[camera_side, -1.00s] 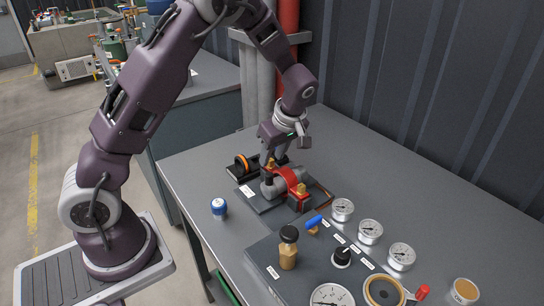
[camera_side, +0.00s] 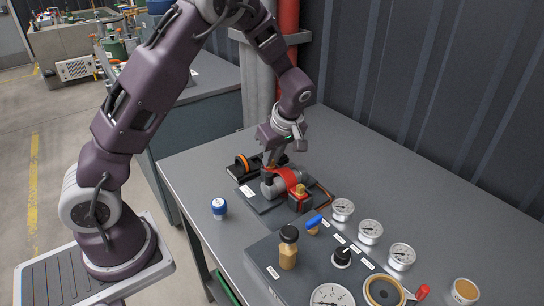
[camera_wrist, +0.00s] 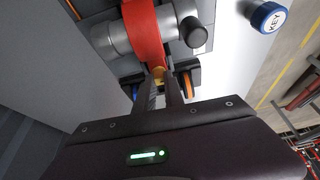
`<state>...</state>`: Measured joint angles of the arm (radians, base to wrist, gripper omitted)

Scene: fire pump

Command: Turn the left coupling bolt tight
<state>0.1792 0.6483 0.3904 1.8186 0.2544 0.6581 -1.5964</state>
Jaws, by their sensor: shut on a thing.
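A red coupling clamp (camera_side: 286,178) sits around a grey pipe piece on a dark base plate. It also shows in the wrist view (camera_wrist: 143,30). My gripper (camera_side: 269,164) points down onto the left coupling bolt, which it mostly hides in the side view. In the wrist view the brass bolt head (camera_wrist: 158,72) shows at the tips of my gripper (camera_wrist: 166,82), beside the red clamp. The fingers are close together and shut on it. The right brass bolt (camera_side: 300,190) stands free at the clamp's other side.
A blue-topped can marked KEY (camera_side: 219,208) stands left of the base. A control panel (camera_side: 262,250) with gauges, a black knob and a brass valve (camera_side: 288,250) lies in front. An orange ring (camera_side: 242,163) is behind left.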

